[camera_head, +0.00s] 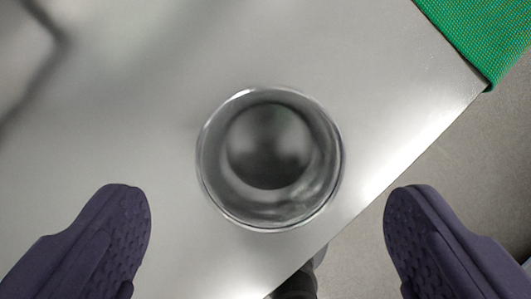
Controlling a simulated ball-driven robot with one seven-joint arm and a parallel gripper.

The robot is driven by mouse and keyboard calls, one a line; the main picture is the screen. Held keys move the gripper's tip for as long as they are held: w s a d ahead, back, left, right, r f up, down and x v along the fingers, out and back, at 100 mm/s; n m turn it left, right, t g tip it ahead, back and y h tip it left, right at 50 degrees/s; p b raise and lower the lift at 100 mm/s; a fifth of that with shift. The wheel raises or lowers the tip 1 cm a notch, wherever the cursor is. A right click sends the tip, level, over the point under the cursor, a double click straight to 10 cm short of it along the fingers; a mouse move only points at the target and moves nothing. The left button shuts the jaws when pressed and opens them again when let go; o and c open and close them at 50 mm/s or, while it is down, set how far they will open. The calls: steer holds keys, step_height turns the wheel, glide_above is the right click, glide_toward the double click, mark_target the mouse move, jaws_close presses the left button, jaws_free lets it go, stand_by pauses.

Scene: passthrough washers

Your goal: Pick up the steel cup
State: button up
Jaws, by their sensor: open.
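The steel cup (215,190) stands upright on a grey metal table, seen from above in the head camera view, near the middle. I look down into its round, shiny opening, and it looks empty. My gripper (267,205) is open, with one dark purple finger at the lower left and the other at the lower right. The cup lies between and slightly beyond the fingertips, with a gap on each side. Neither finger appears to touch it. The cup's outer wall is mostly hidden below its rim.
The metal table (130,120) is bare to the left of and above the cup. Its edge runs diagonally close to the cup's lower right. A green textured cloth (485,35) lies at the top right corner. Grey floor (450,165) and a dark leg-like shape (298,283) show beyond the edge.

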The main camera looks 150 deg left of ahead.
mark_target(269, 115)
steer(key=b+x, duration=0.1)
steer(key=x, duration=0.4)
steer(key=shift+w+d, duration=0.15)
steer(key=shift+w, duration=0.1)
steer(key=shift+r, duration=0.1)
steer(key=c, duration=1.1)
steer(key=shift+o, duration=0.2)
steer(key=shift+r, duration=0.1)
